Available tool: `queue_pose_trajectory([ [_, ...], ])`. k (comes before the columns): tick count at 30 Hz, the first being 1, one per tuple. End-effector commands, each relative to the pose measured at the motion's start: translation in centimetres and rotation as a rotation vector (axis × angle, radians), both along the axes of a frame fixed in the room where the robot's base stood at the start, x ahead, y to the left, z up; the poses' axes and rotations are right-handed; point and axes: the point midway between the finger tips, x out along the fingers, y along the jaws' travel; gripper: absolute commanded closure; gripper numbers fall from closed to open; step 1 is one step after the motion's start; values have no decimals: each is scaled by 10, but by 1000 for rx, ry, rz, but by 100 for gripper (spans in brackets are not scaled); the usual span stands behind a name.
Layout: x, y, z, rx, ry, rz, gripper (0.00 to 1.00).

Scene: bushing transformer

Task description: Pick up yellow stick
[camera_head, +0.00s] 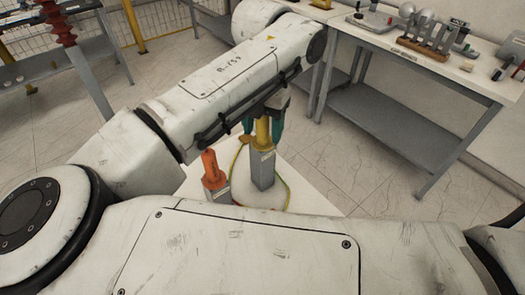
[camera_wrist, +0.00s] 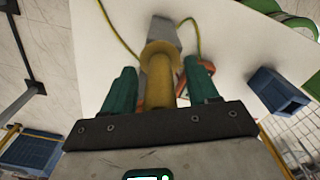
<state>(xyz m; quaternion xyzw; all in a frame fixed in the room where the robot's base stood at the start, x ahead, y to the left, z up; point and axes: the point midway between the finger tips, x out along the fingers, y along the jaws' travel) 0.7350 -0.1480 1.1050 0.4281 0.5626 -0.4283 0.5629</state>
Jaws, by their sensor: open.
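The yellow stick (camera_head: 263,131) stands upright in a grey block (camera_head: 262,170) on a white surface. It also shows in the wrist view (camera_wrist: 160,75), with a wider collar near the grey block (camera_wrist: 164,32). My gripper (camera_wrist: 159,70) is open, with its teal fingers on either side of the yellow stick. In the wrist view a gap shows beside the left finger; contact at the right finger is unclear. In the head view my arm hides the stick's top and part of my gripper.
An orange stick (camera_head: 210,168) in a grey base stands close to the left of the yellow stick. A yellow-green cable (camera_head: 286,184) loops around the grey block. A workbench (camera_head: 420,65) with tools stands at the right. A blue bin (camera_wrist: 278,90) shows in the wrist view.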

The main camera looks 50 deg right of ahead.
Motion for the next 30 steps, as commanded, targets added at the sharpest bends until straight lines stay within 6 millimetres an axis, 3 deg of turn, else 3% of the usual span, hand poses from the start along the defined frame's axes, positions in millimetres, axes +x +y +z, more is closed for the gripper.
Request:
queue_pose_trajectory([
  [4, 0, 0, 0, 0, 0, 0, 41],
  [22, 0, 0, 0, 0, 0, 0, 98],
  [30, 0, 0, 1, -1, -1, 0, 100],
])
